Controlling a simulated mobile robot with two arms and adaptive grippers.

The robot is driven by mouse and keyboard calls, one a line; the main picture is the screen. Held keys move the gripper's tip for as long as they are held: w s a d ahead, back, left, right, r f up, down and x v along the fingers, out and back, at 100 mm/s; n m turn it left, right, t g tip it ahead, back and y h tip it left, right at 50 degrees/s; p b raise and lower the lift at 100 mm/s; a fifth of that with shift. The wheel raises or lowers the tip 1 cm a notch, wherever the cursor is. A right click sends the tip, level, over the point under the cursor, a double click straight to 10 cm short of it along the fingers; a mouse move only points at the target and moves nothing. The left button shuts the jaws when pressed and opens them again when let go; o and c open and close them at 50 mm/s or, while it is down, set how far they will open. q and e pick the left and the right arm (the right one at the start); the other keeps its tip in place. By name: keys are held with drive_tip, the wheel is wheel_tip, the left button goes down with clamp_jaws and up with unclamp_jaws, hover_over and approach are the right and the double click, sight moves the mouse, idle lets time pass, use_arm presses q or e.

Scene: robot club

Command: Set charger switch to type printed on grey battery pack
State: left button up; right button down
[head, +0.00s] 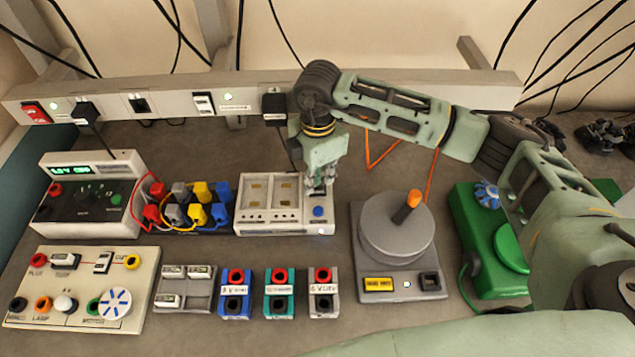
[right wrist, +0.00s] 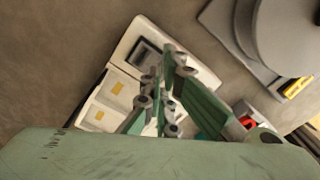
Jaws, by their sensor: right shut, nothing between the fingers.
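The white charger (head: 245,222) stands mid-bench, with two bays with yellow contacts at its left and a blue button at its front right. The grey battery pack (head: 323,303) stands upright in front of it, with a red terminal on top and a white label whose small print I cannot read surely. My right gripper (head: 320,188) is shut and empty, pointing down over the charger's right part, behind the blue button. In the right wrist view the shut fingers (right wrist: 165,95) lie in front of the charger (right wrist: 140,30), beside a dark recessed panel. The switch's setting is hidden. My left gripper is out of view.
A blue pack (head: 235,305) and a teal pack (head: 279,305) stand left of the grey one. A grey turntable (head: 395,245) with an orange knob is right of the charger. Coloured plugs (head: 188,205) crowd its left. A power strip (head: 180,103) runs behind.

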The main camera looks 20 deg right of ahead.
sight(317, 188)
drive_tip(key=shift+f+b, duration=0.45)
drive_tip(key=shift+f, duration=0.15)
drive_tip(key=shift+r, duration=0.15)
drive_tip(key=shift+r+p, duration=2.2)
drive_tip(key=shift+r, duration=1.25)
drive_tip(key=shift+f, duration=0.1)
